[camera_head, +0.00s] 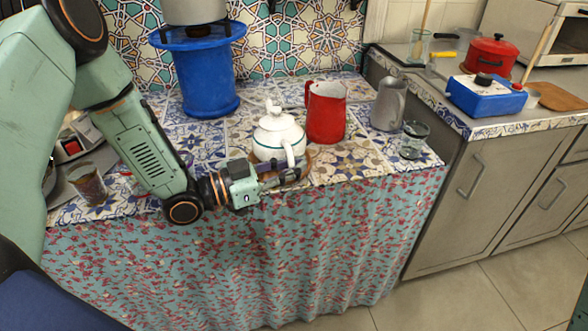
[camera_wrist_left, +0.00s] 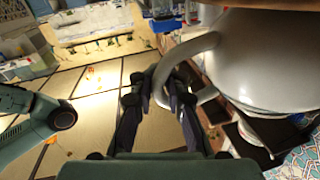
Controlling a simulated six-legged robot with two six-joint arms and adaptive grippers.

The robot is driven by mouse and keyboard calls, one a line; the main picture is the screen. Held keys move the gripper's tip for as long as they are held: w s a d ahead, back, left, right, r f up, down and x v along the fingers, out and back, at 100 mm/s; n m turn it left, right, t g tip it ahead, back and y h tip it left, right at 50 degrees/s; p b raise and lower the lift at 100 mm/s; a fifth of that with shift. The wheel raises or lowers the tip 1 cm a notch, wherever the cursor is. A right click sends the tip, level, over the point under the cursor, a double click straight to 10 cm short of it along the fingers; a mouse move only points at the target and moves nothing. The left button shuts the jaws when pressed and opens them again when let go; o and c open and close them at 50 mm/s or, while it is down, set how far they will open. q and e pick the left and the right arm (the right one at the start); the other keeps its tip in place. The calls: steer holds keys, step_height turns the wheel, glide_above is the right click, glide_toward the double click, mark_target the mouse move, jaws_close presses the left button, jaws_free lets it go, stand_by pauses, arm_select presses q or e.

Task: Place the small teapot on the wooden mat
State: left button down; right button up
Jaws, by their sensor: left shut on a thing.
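The small white teapot (camera_head: 275,144), with a lid and dark trim lines, stands upright at the front of the tiled counter. In the left wrist view its white body (camera_wrist_left: 268,62) fills the upper right. My left gripper (camera_head: 296,170) is in front of the teapot, with its fingers closed around the handle; the handle loop passes between the fingertips (camera_wrist_left: 172,88) in the left wrist view. A brown wooden edge, apparently the mat (camera_head: 308,158), shows just right of the teapot, mostly hidden. I cannot tell whether the teapot touches it. My right gripper is not in view.
A red jug (camera_head: 326,113) stands close behind right of the teapot, with a grey pitcher (camera_head: 388,104) and a glass (camera_head: 413,140) farther right. A blue stand (camera_head: 205,80) is behind left. The counter's front edge, with a floral cloth (camera_head: 290,250), lies below the gripper.

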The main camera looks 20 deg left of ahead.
arm_select(q)
steer(key=c, duration=1.5)
jaws_free()
steer(key=shift+s+r, duration=0.1)
steer(key=shift+o, duration=0.9)
steer(key=shift+a, duration=0.15)
